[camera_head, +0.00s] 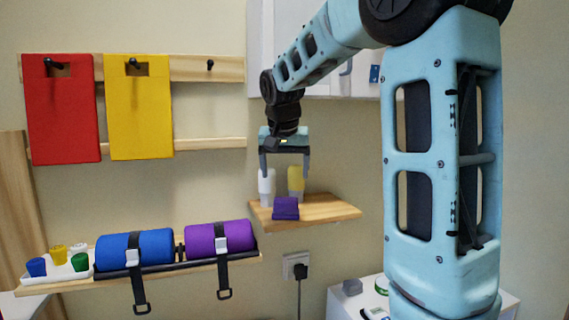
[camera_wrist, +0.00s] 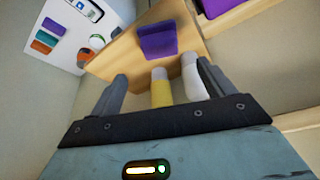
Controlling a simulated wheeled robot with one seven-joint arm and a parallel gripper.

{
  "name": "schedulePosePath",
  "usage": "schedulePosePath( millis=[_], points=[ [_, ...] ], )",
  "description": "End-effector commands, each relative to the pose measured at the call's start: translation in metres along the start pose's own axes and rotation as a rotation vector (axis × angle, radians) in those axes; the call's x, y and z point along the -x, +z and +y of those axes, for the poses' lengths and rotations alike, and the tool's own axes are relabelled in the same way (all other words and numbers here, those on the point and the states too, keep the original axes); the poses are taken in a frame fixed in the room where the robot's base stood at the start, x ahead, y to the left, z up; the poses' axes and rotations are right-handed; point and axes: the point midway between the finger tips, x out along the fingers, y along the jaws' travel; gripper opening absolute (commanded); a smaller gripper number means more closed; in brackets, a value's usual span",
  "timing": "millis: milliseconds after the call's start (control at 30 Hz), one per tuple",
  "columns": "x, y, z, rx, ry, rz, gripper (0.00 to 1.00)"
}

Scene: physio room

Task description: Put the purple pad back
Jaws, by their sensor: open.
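In the wrist view the open fingers (camera_wrist: 161,78) stand wide apart.
Red (camera_head: 62,115) and yellow (camera_head: 140,115) pads hang on a peg rail; its right peg (camera_head: 210,65) is bare. Blue (camera_head: 135,249) and purple (camera_head: 219,238) rolls lie strapped on a lower shelf, beside a white tray (camera_head: 55,274) of small cups. A white cabinet (camera_head: 345,82) hangs behind my arm.

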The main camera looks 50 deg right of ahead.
Motion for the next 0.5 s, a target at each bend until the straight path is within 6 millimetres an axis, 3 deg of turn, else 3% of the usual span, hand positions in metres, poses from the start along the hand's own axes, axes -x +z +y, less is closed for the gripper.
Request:
schedulePosePath(
  millis=[200,500],
  points=[
    [0.029,0.0,0.0,-0.001,-0.001,0.001,0.81],
    [0.036,0.0,0.0,-0.001,0.0,-0.001,0.81]
  ],
)
